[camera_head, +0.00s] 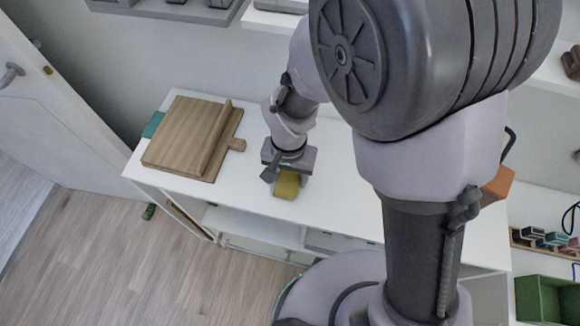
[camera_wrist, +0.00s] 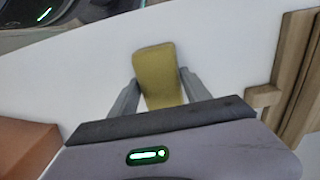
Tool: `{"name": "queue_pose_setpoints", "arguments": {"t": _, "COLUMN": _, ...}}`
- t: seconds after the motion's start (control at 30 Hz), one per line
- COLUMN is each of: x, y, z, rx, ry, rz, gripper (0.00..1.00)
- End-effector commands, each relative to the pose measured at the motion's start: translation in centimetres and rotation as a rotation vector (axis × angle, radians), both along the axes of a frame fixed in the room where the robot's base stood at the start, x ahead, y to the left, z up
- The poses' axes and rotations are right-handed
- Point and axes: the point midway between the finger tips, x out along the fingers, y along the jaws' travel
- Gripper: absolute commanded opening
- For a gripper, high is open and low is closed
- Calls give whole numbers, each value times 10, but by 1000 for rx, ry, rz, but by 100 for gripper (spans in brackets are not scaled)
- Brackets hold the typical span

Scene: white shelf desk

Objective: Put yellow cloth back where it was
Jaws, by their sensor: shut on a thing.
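The yellow cloth (camera_head: 287,187) is a small folded block shape at the front part of the white desk top. In the wrist view the yellow cloth (camera_wrist: 157,72) lies between the two grey fingers of my gripper (camera_wrist: 154,90). My gripper (camera_head: 283,177) points down over the desk and is shut on the cloth. The cloth's far end sticks out past the fingertips, and its near end is hidden by the gripper body. I cannot tell whether the cloth touches the desk top.
A wooden board (camera_head: 188,137) with a raised strip lies on the desk's left, with a teal thing (camera_head: 153,125) beside it. An orange-brown block (camera_head: 497,187) is on the right. A green box (camera_head: 545,299) stands lower right. The white desk top (camera_head: 340,195) around the gripper is clear.

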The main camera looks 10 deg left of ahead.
Motion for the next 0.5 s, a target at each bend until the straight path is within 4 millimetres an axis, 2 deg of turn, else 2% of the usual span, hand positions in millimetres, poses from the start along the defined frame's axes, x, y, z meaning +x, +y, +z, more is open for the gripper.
{"name": "queue_pose_setpoints", "arguments": {"t": 0.27, "x": -1, "y": -2, "z": -3, "rx": -4, "ry": 4, "rz": 0, "gripper": 12}}
{"name": "queue_pose_setpoints", "arguments": {"t": 0.3, "x": -1, "y": -2, "z": -2, "rx": -4, "ry": 4, "rz": 0, "gripper": 59}}
{"name": "queue_pose_setpoints", "arguments": {"t": 0.4, "x": -1, "y": -2, "z": -1, "rx": -4, "ry": 4, "rz": 0, "gripper": 78}}
{"name": "queue_pose_setpoints", "arguments": {"t": 0.5, "x": -1, "y": -2, "z": -1, "rx": -3, "ry": 4, "rz": 0, "gripper": 78}}
